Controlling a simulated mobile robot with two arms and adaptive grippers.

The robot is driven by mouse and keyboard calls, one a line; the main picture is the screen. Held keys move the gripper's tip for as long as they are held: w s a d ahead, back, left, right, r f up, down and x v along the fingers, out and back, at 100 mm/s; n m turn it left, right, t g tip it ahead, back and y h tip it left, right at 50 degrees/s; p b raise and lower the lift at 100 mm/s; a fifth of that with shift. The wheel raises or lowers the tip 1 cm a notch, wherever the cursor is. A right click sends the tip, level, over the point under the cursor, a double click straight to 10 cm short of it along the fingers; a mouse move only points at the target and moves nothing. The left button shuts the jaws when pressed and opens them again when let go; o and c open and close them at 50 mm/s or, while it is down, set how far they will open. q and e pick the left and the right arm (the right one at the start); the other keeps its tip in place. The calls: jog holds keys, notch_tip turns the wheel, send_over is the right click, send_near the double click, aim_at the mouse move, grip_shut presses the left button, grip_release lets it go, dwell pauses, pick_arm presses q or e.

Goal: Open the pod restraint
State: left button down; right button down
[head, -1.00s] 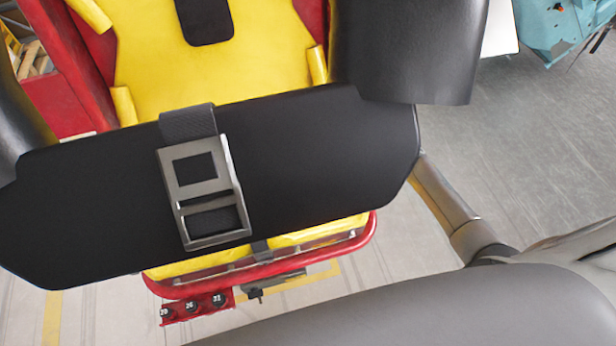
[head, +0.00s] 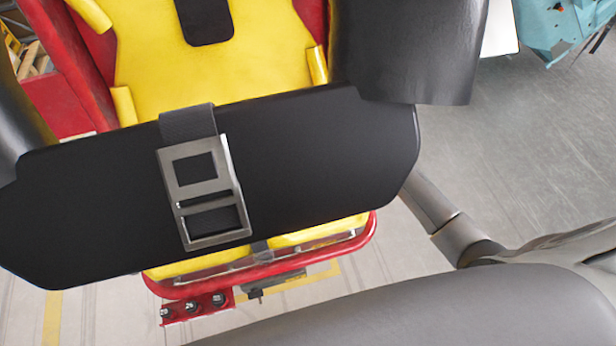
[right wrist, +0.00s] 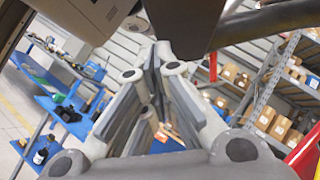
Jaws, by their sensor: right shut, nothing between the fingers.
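The pod restraint (head: 320,150) is a wide black padded bar lying across the yellow seat (head: 215,75). A metal buckle (head: 183,204) on a dark strap sits at its middle. Black shoulder pieces (head: 408,50) rise from its ends. My right arm comes in from the right in the head view, and its far end passes behind the bar's right end, which hides the gripper. In the right wrist view my right gripper (right wrist: 160,62) is shut and empty, its tips just below a dark surface (right wrist: 187,22), possibly the restraint. My left gripper is not in view.
The red pod frame (head: 365,235) shows below the bar, with numbered black knobs (head: 192,305) under it. A teal machine (head: 560,25) stands at the upper right. The right wrist view shows blue shelves (right wrist: 65,115) and a rack with boxes (right wrist: 265,115). Grey floor lies clear at right.

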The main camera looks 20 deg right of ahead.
aim_at(318, 190)
jog(key=s+a+r, duration=0.3)
jog(key=s+r, duration=0.1)
jog(key=r, duration=0.1)
jog(key=shift+s+r, duration=0.15)
jog(key=shift+s, duration=0.1)
jog(key=shift+a, duration=0.1)
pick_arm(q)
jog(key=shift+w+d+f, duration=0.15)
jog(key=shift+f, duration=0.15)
pick_arm(e)
jog(key=shift+m+t+y, duration=0.3)
jog(key=shift+m+y, duration=0.1)
jog(key=shift+s+r, duration=0.75)
jog(key=shift+r, duration=0.25)
jog(key=shift+s+r, duration=0.7)
jog(key=shift+r, duration=0.3)
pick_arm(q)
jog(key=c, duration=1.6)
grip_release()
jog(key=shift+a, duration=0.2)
pick_arm(e)
jog(key=shift+s, duration=0.1)
